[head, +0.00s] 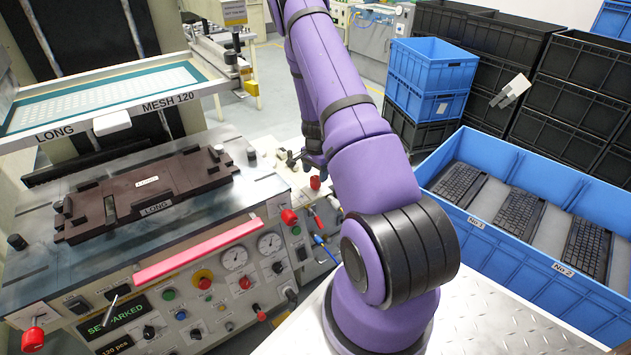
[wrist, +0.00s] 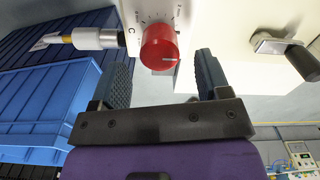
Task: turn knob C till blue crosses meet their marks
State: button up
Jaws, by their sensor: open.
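The red knob C (wrist: 160,47) is in the wrist view, on a white panel with a dial scale and the letter C beside it. My gripper (wrist: 162,68) is open, with one dark finger on each side of the knob. Gaps show between the fingers and the knob, so it is not gripped.
In the wrist view a white fitting (wrist: 95,39) sits left of the knob and a dark-handled lever (wrist: 290,55) right. In the head view the screen frame (head: 110,103) is raised over the brown fixture (head: 150,190). A blue crate (head: 500,232) holds keyboards.

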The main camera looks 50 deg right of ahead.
aim_at(316, 178)
jog(key=shift+f, duration=2.05)
jog(key=c, duration=0.9)
